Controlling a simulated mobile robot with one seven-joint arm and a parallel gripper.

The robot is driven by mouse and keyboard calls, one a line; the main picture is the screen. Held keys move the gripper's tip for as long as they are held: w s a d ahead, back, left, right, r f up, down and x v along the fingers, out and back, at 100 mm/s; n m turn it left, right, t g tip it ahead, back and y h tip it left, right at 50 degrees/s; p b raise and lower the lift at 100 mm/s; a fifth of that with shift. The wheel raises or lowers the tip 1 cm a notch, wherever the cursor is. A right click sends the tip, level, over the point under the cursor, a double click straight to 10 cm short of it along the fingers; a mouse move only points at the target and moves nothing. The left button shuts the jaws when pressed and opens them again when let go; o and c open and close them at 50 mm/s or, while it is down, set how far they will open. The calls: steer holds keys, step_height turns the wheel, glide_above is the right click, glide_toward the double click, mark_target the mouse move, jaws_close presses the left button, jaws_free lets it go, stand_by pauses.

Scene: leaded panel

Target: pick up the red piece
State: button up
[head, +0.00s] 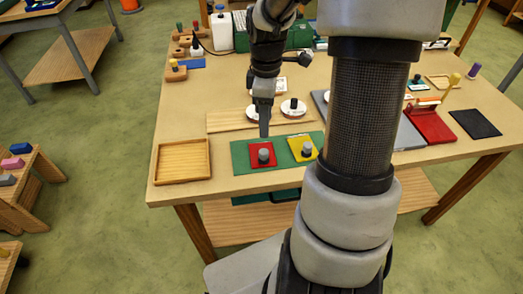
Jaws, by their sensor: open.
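The red piece (257,161) is a flat red square with a grey knob (263,155) on top. It lies on a green mat (282,169) near the table's front edge. My gripper (264,132) points down just above and behind the red piece's knob. It is open, with nothing seen between its fingers. The fingers are seen nearly edge-on, and I cannot tell whether they touch the knob.
An empty wooden tray (182,177) stands left of the mat. A wooden board (228,121) and white discs with dark knobs (293,106) lie behind it. A red box (430,127) and a black mat (475,124) are at the right. My arm hides part of the table.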

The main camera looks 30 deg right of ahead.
glide_above(263, 151)
steer(key=f, duration=0.7)
steer(key=shift+s+d, duration=0.15)
steer(key=shift+s, duration=0.1)
steer(key=shift+w+a+f, duration=0.1)
steer(key=shift+f, duration=1.3)
steer(key=shift+w+a+f, duration=0.1)
steer(key=shift+f, duration=1.25)
steer(key=shift+c, duration=0.3)
steer(key=c, duration=1)
